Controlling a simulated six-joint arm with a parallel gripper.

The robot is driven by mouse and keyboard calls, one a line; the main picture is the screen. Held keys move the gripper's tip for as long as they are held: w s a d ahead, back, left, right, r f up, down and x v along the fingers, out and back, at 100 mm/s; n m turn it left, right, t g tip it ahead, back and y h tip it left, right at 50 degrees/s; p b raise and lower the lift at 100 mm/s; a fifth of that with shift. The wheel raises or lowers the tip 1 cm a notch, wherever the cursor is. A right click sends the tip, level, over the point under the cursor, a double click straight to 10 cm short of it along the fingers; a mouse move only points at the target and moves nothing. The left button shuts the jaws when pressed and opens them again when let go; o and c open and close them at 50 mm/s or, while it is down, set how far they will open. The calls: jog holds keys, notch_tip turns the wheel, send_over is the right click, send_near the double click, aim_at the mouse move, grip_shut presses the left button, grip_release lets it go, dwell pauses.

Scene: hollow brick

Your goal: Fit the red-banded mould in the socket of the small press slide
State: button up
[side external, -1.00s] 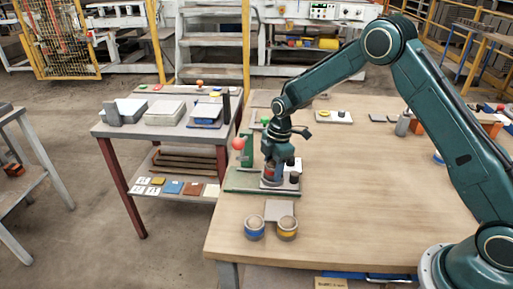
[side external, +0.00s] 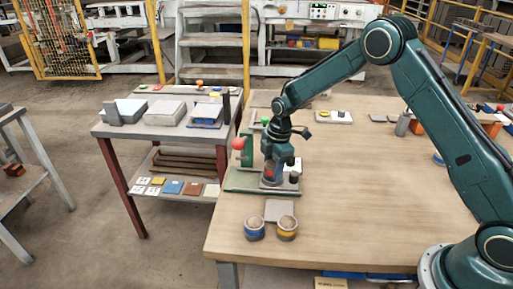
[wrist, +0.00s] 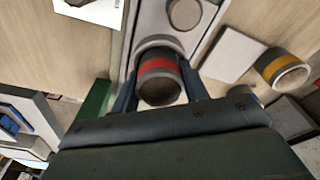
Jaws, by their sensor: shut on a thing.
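My gripper (wrist: 160,92) is shut on the red-banded mould (wrist: 160,67), a dark grey cup with a red band, one finger on each side. In the side external view my gripper (side external: 269,171) points down at the small press, and the mould is mostly hidden. The press slide (wrist: 148,18) is a pale grey plate. A round grey rim, apparently its socket (wrist: 157,41), shows just beyond the mould. The mould is over or at this socket; I cannot tell whether it is seated. The press has a green base (side external: 236,181) and a red knob (side external: 238,143).
A dark round piece (wrist: 184,13) stands on the plate past the socket. A blue-banded mould (side external: 254,229) and a yellow-banded mould (side external: 287,229) stand near the table's front edge, by a grey square plate (side external: 279,210). The table's middle (side external: 370,190) is clear.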

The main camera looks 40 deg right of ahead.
jog(key=shift+s+d+f, duration=0.1)
jog(key=shift+s+f, duration=0.05)
jog(key=shift+f, duration=0.35)
jog(key=o, duration=1.4)
jog(key=shift+c, duration=0.2)
jog(key=shift+s, duration=0.1)
jog(key=shift+r, duration=0.1)
notch_tip(320, 180, up, 15)
jog(key=d, duration=0.1)
jog(key=shift+w+d+f, duration=0.2)
jog(key=shift+d, duration=0.15)
jog(key=shift+r, duration=0.1)
